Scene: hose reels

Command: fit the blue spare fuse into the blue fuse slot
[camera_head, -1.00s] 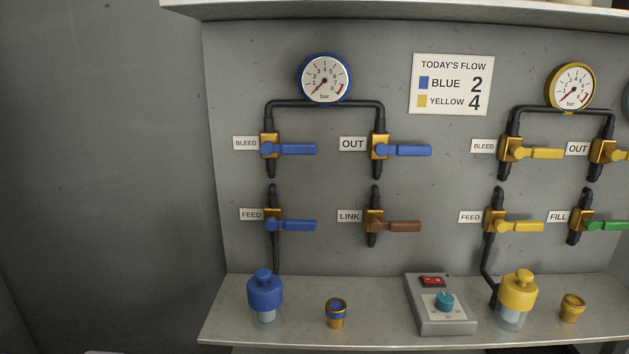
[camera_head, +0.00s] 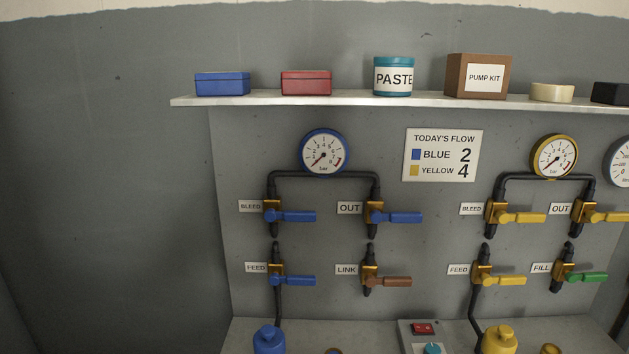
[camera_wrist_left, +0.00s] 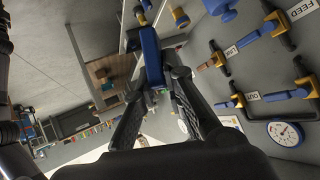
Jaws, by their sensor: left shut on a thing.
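In the left wrist view my left gripper (camera_wrist_left: 160,88) is shut on a long blue piece (camera_wrist_left: 151,52), which looks like the blue spare fuse. The piece sticks out beyond the fingertips, clear of the wall panel. Neither gripper shows in the head view. I cannot make out a blue fuse slot in either view.
A shelf (camera_head: 320,102) holds a blue box (camera_head: 222,84), a red box (camera_head: 306,83), a paste tin (camera_head: 393,77) and a pump kit box (camera_head: 478,77). Below are gauges, pipes and valve levers. A lower ledge (camera_head: 300,335) carries a blue bottle (camera_head: 268,340) and a control box (camera_head: 424,335).

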